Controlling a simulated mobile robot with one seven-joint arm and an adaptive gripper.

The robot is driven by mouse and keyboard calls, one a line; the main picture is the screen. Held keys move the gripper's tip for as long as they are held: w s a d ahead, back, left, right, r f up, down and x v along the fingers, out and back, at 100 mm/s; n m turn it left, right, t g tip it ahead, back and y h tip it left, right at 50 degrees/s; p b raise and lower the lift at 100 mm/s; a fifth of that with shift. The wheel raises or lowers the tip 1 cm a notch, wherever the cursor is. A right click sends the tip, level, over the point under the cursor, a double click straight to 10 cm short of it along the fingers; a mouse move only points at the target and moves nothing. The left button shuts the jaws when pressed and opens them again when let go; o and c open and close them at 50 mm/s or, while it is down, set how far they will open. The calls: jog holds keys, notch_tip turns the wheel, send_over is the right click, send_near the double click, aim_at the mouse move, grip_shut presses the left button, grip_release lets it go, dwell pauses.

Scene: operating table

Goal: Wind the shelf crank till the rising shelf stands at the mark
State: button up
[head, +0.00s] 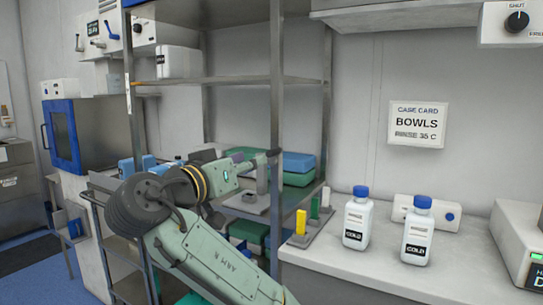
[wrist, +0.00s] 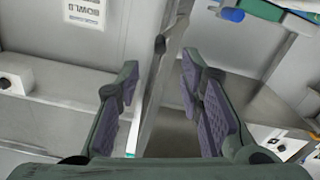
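My gripper (head: 265,168) is in front of the metal rack, near its front post, in the head view. In the wrist view my gripper (wrist: 160,70) has its two padded fingers spread wide with nothing held. A metal upright (wrist: 160,85) shows beyond the gap between them. The rack has an upper shelf (head: 225,80) and a lower shelf (head: 322,183) bearing green and teal boxes (head: 299,162). I cannot tell which shelf is the rising one. I cannot make out the shelf crank or the mark for certain; my arm hides part of the rack.
A white counter (head: 385,268) at the right holds two blue-capped bottles (head: 357,220) (head: 418,232) and a white box (head: 425,212). A grey stand with coloured blocks (head: 301,222) sits by the rack. Blue lever (head: 111,30) and black knob (head: 137,28) show at upper left.

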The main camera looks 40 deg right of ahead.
aim_at(269, 154)
jog(key=p+x, duration=0.2)
jog(key=x, duration=0.6)
jog(key=shift+w+d+r+p, duration=0.1)
jog(key=shift+w+d+p, duration=0.05)
jog(key=shift+d+p, duration=0.25)
jog(key=shift+w+d, duration=0.35)
jog(key=shift+d, duration=0.3)
grip_shut()
